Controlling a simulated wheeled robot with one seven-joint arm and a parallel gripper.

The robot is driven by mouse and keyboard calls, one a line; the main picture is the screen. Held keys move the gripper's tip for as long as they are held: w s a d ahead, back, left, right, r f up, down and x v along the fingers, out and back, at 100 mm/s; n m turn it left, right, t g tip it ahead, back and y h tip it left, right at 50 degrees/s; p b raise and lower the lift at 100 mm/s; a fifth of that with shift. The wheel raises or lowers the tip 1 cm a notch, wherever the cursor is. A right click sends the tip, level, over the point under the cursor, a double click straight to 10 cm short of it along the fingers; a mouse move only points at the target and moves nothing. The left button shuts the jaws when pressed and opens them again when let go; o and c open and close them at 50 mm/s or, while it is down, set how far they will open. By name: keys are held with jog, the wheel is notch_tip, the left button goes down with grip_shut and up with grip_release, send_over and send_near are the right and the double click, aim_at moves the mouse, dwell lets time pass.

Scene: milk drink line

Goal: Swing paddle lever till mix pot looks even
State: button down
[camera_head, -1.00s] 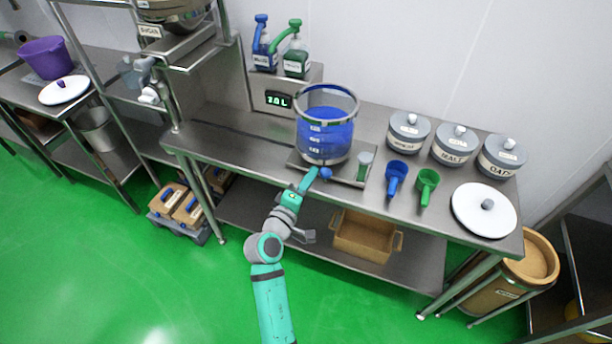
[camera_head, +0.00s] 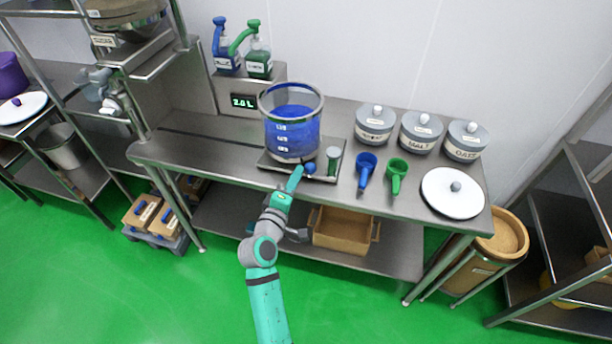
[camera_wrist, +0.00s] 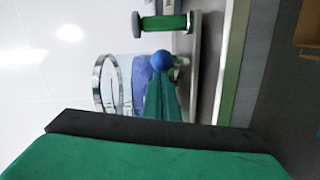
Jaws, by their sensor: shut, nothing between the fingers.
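The mix pot (camera_head: 291,132) is a clear cylinder with a metal rim and white level marks, holding blue liquid. The liquid looks mostly one blue, but fine streaks are too small to tell. A blue ball knob (camera_head: 310,168), apparently the paddle lever's end, sits low at the pot's front right. It also shows in the wrist view (camera_wrist: 162,60). My gripper (camera_head: 297,174) is shut and empty, its teal fingertips just left of the knob. In the wrist view the fingers (camera_wrist: 164,98) reach up to the knob; whether they touch it I cannot tell. The lever's shaft is hidden.
A small green-and-grey cylinder (camera_head: 333,160) stands right of the knob. Blue (camera_head: 365,172) and green (camera_head: 396,173) scoops, lidded jars (camera_head: 421,131) and a white lid (camera_head: 452,193) lie further right. Pump bottles (camera_head: 258,60) stand behind. The counter left of the pot is clear.

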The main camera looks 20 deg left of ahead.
jog(key=shift+d, duration=0.15)
jog(key=s+r, duration=0.1)
jog(key=s, duration=1)
jog(key=shift+s, duration=0.3)
jog(key=c, duration=2.5)
grip_release()
jog(key=shift+d+r, duration=0.1)
